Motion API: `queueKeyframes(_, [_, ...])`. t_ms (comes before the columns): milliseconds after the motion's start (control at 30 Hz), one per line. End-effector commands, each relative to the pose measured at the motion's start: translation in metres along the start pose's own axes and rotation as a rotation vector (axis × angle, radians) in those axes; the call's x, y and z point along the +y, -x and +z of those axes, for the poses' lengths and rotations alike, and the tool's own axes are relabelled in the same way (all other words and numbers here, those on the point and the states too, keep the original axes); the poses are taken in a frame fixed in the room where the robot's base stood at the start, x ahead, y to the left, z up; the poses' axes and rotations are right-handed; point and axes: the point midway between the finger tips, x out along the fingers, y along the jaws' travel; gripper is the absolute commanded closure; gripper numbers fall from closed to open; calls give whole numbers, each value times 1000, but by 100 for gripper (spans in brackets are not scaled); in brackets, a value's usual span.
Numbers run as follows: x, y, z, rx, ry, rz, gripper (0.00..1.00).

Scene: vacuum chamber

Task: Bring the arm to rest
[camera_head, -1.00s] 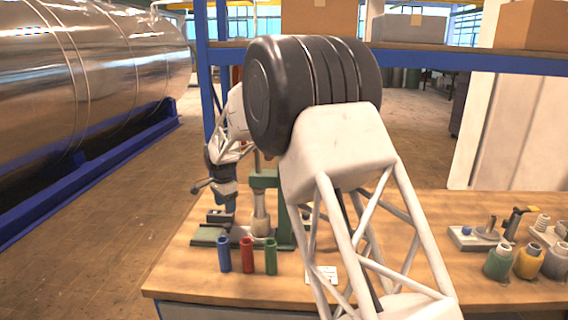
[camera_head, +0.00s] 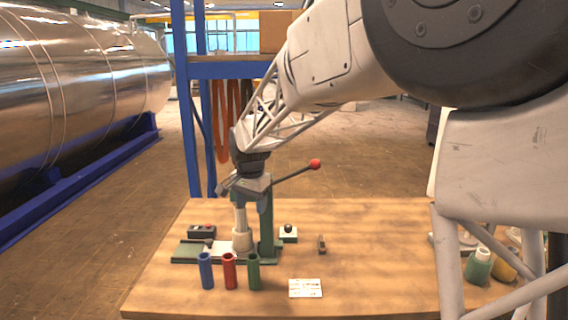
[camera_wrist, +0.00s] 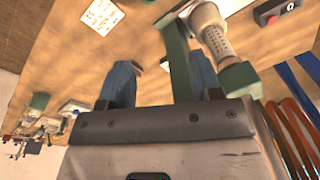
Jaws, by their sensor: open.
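My gripper (camera_head: 243,193) is open and empty in the head view, pointing down above the workbench (camera_head: 370,240). It overlaps the green press (camera_head: 267,225) in the picture; I cannot tell whether they touch. In the wrist view its two bluish fingers (camera_wrist: 163,84) are spread apart, with the green press column (camera_wrist: 178,60) showing between them. The arm is bent, reaching out from the right to the press. The press lever ends in a red knob (camera_head: 315,164) right of the gripper.
Blue (camera_head: 206,271), red (camera_head: 229,271) and green (camera_head: 253,272) cylinders stand before the press. A white card (camera_head: 305,288) lies on the bench. Bottles (camera_head: 479,266) stand at the right. A blue rack (camera_head: 188,120) stands behind; a large metal tank (camera_head: 80,75) is at left.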

Motion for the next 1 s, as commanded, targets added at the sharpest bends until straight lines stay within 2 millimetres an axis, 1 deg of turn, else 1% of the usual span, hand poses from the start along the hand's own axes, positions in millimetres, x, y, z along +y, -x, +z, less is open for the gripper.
queueKeyframes(33, [16,8,2,4,10,-3,41])
queueKeyframes(100, [36,15,6,9,27,-6,41])
queueKeyframes(300, [91,35,19,24,76,-13,41])
queueKeyframes(467, [134,47,33,36,116,-18,41])
queueKeyframes(700, [196,60,60,56,175,-22,41])
queueKeyframes(1000, [269,66,99,83,250,-24,41])
